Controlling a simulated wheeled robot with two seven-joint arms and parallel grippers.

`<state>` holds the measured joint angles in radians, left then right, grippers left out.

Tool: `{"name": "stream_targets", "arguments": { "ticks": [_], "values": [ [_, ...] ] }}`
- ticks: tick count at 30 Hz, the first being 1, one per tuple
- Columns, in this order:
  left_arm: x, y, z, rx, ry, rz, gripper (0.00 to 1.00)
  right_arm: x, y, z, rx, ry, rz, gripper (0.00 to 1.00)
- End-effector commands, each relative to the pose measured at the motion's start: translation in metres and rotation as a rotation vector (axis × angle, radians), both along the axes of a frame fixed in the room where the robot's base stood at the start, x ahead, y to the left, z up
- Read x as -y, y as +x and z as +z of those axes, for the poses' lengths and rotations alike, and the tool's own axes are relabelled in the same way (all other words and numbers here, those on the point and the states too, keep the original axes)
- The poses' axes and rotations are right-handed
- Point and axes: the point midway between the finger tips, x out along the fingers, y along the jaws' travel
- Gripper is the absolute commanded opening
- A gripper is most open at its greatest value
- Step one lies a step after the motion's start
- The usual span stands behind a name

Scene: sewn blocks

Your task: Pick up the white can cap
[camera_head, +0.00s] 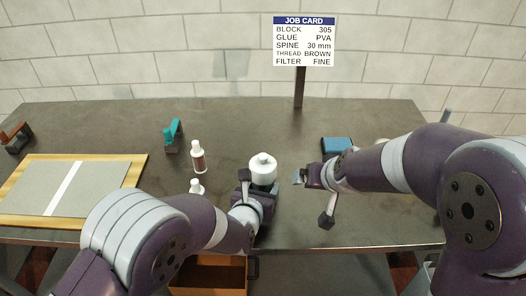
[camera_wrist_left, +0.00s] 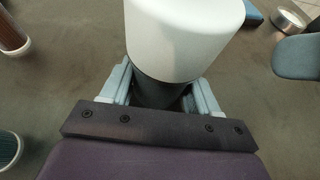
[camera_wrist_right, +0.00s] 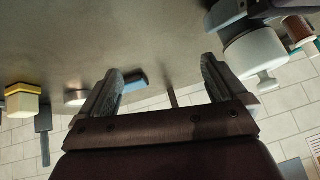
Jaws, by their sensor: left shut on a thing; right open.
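The white can cap (camera_head: 262,160) is a white cylinder with a small knob, sitting on top of a darker can body (camera_wrist_left: 160,92). My left gripper (camera_head: 260,187) is shut on the dark can body, just below the white part, with one finger on each side. The cap's white side fills the top of the left wrist view (camera_wrist_left: 185,40). The right wrist view shows the cap and its knob upside down (camera_wrist_right: 255,55).
A blue box (camera_head: 338,145) and a metal tin (camera_wrist_left: 288,20) lie to the right. A board (camera_head: 110,195) lies at left; a job card sign (camera_head: 304,42) stands behind.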

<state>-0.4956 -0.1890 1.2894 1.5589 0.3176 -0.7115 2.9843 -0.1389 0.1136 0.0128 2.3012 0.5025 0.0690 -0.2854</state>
Motion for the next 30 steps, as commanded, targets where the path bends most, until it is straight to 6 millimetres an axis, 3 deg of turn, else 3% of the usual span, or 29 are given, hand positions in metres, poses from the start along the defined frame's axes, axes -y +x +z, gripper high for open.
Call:
{"name": "stream_targets", "arguments": {
  "ticks": [1, 3, 4, 6, 9, 11, 14, 18, 21, 25, 30],
  "values": [
    [0.0, 0.0, 0.001, 0.001, 0.0, 0.0, 0.28, -0.014, 0.045, 0.033, 0.158, 0.03, -0.051, 0.98],
    [0.0, 0.0, 0.001, 0.002, -0.001, 0.0, 0.28, -0.023, 0.097, 0.081, 0.36, 0.055, -0.172, 0.98],
    [0.0, 0.0, 0.001, 0.002, -0.001, 0.0, 0.28, -0.024, 0.113, 0.1, 0.428, 0.059, -0.236, 0.98],
    [0.0, 0.0, 0.001, 0.001, 0.0, 0.0, 0.28, -0.024, 0.138, 0.137, 0.538, 0.06, -0.403, 0.98],
    [0.0, 0.0, 0.0, 0.001, 0.0, 0.0, 0.28, -0.027, 0.144, 0.159, 0.547, 0.044, -0.653, 0.98],
    [0.0, 0.0, 0.0, 0.001, 0.0, 0.0, 0.28, -0.036, 0.135, 0.158, 0.471, 0.031, -0.782, 0.98],
    [0.0, 0.0, 0.0, 0.001, 0.0, 0.0, 0.28, -0.067, 0.106, 0.143, 0.251, 0.007, -0.911, 0.98],
    [0.0, 0.0, 0.0, 0.001, 0.0, 0.0, 0.28, -0.122, 0.058, 0.123, -0.071, -0.017, -0.922, 0.98],
    [0.0, 0.0, 0.0, 0.001, 0.0, 0.0, 0.28, -0.148, 0.034, 0.117, -0.22, -0.028, -0.885, 0.98],
    [0.0, 0.0, 0.0, 0.001, 0.0, 0.0, 0.28, -0.157, 0.023, 0.104, -0.299, -0.037, -0.86, 0.98],
    [0.0, 0.0, 0.001, 0.002, -0.001, 0.0, 0.28, -0.146, 0.031, 0.069, -0.304, -0.036, -0.861, 0.98]
  ]
}}
